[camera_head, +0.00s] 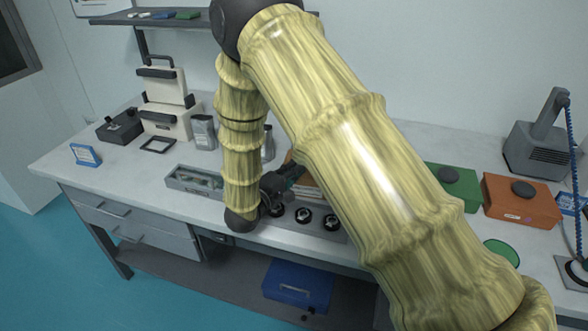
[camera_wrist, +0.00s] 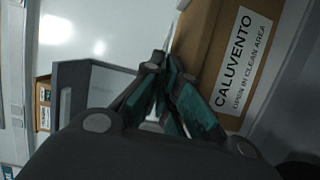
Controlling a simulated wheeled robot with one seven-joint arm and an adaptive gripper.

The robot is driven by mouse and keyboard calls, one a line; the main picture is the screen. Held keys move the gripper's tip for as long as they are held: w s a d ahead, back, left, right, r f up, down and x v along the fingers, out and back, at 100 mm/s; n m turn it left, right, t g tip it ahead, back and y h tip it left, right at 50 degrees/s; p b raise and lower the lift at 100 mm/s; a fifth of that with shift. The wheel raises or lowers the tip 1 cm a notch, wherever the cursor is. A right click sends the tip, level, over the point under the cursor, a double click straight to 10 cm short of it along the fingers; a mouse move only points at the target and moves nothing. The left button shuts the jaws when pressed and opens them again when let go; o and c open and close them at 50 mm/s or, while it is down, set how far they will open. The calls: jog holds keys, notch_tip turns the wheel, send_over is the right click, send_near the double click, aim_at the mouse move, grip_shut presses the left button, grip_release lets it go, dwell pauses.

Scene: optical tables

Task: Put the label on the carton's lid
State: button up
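A brown carton (camera_wrist: 200,40) fills the upper right of the wrist view. A white label reading "CALUVENTO OPEN IN CLEAN AREA" (camera_wrist: 243,62) lies on one of its faces; I cannot tell whether that face is the lid. In the head view the carton (camera_head: 303,184) is mostly hidden behind my arm. My gripper (camera_wrist: 165,62) is beside the carton, its dark fingertips drawn close together near the carton's edge. I cannot make out whether a thin piece is between them. In the head view my gripper (camera_head: 291,174) is low over the table, partly hidden.
A grey holder with round black pieces (camera_head: 303,215) stands at the table's front edge. A grey tray (camera_head: 195,183) lies to its left. Green (camera_head: 455,185) and orange (camera_head: 520,202) boxes stand at the right. Bare white tabletop (camera_head: 130,180) shows at the left.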

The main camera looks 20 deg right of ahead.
jog(key=shift+o, duration=0.3)
jog(key=shift+s+f, duration=0.1)
jog(key=shift+f, duration=0.05)
jog(key=shift+r, duration=0.35)
jog(key=p+v, duration=0.1)
jog(key=v, duration=0.2)
jog(key=p+v, duration=0.1)
jog(key=v, duration=0.3)
jog(key=p+v, duration=0.2)
jog(key=v, duration=0.1)
jog(key=shift+s+a+r, duration=0.1)
jog(key=shift+a+r, duration=0.1)
jog(key=shift+r, duration=0.2)
jog(key=shift+s+a+f, duration=0.1)
jog(key=shift+s+a, duration=0.35)
jog(key=shift+a, duration=0.15)
